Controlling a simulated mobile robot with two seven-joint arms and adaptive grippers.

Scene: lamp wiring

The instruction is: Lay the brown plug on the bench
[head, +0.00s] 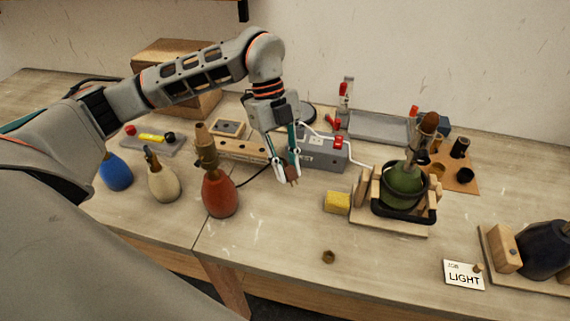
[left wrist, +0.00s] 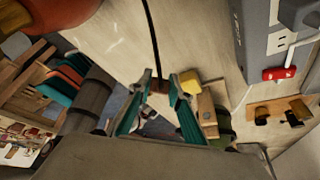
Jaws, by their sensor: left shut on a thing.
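My left gripper (head: 291,180) is shut on the brown plug (head: 293,182) and points down over the middle of the bench (head: 275,245). The plug shows small and dark between the fingertips; the fingers hide part of it. In the left wrist view the brown plug (left wrist: 160,86) sits between the teal fingers, with a black cord (left wrist: 152,40) running from it. I cannot tell whether the plug touches the bench. My right gripper is not in view.
A red lamp base (head: 220,194) stands left of the gripper. A grey power strip (head: 322,155) lies behind it. A yellow block (head: 337,202) and a green lamp base (head: 402,185) in a wooden holder stand to the right. The bench front is mostly clear, with a small brown nut (head: 328,257).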

